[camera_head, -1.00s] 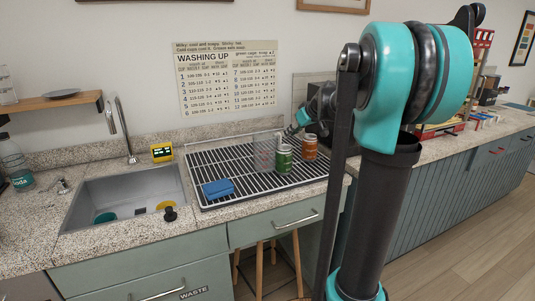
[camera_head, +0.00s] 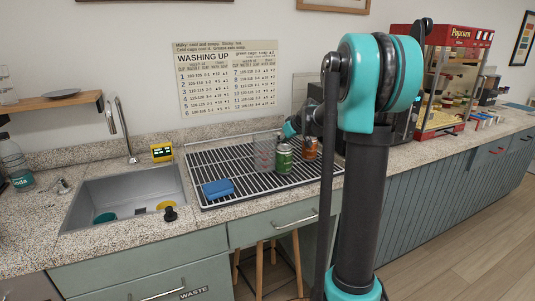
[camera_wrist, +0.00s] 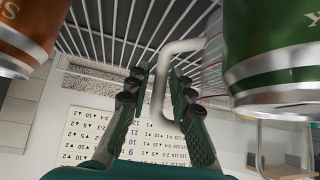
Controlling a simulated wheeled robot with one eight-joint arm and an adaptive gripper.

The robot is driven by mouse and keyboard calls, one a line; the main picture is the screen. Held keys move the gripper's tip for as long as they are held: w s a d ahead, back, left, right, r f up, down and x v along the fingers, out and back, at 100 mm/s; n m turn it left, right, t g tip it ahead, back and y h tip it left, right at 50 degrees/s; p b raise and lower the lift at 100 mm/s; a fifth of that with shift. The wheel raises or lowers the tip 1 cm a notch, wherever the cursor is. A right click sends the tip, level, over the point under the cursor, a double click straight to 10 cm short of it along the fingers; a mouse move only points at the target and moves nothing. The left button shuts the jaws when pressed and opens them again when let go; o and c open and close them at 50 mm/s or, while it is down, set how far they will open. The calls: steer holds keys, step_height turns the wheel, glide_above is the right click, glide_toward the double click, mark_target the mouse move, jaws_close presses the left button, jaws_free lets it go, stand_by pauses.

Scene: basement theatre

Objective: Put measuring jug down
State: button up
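The measuring jug (camera_head: 264,155), clear with faint red markings, is at the back of the black-and-white drying rack (camera_head: 215,165), left of a green can (camera_head: 284,158). In the wrist view its pale bent handle (camera_wrist: 158,90) runs between the two fingers of my gripper (camera_wrist: 160,75). The clear body (camera_wrist: 212,65) is partly hidden behind the green can. The fingers look parted, with a narrow gap beside the handle. In the head view my gripper (camera_head: 291,129) is small, just right of the jug and above the cans.
The green can (camera_wrist: 275,60) and an orange can (camera_wrist: 22,30) stand close on either side of my gripper. A blue sponge (camera_head: 218,188) lies on the rack's front left. A sink (camera_head: 130,195) is to the left. A red popcorn machine (camera_head: 445,75) is to the right.

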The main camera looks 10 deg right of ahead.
jaws_close()
steer(key=shift+r, duration=0.15)
